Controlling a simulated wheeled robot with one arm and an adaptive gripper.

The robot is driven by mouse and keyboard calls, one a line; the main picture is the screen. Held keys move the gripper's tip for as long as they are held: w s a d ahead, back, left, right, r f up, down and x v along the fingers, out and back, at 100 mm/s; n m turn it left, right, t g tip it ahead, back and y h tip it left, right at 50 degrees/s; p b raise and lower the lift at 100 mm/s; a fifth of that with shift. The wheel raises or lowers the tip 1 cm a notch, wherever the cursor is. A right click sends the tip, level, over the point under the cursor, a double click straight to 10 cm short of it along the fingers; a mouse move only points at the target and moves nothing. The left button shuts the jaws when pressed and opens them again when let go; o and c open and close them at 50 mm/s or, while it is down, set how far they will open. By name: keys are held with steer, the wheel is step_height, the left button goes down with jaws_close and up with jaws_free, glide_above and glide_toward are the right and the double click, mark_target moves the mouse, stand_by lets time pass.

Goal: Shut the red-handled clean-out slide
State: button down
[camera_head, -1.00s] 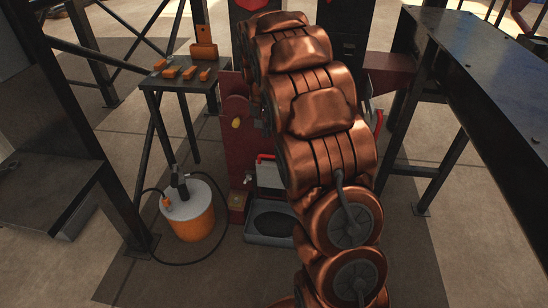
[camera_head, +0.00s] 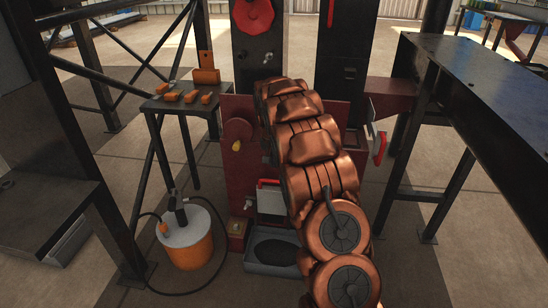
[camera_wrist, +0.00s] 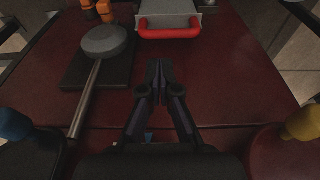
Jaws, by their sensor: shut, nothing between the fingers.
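In the head view, a grey slide with a red handle (camera_head: 380,148) sticks out at the right side of the dark red press. A second red handle (camera_head: 268,183) is on a light grey box low on the press, above a grey tray. In the wrist view, a grey slide with a red U-shaped handle (camera_wrist: 169,27) is at the top; I cannot tell which of the two it is. My gripper (camera_wrist: 158,64) is shut and empty, over the dark red surface, below and apart from that handle. My arm hides the gripper in the head view.
A grey disc with a long lever (camera_wrist: 104,41) lies left of my gripper. A yellow knob (camera_wrist: 303,123) and a blue knob (camera_wrist: 14,124) flank it. An orange-and-white canister (camera_head: 190,237) with a hose stands left of the tray (camera_head: 272,254). A dark bench (camera_head: 490,95) is at right.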

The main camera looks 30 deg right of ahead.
mark_target(275, 182)
steer(key=f, duration=0.3)
steer(key=w+d+f+b, duration=0.1)
steer(key=f, duration=0.1)
steer(key=f+b, duration=0.1)
steer(key=f, duration=0.2)
steer(key=shift+w+d+f, duration=0.15)
steer(key=shift+f, duration=0.15)
steer(key=shift+f, duration=0.1)
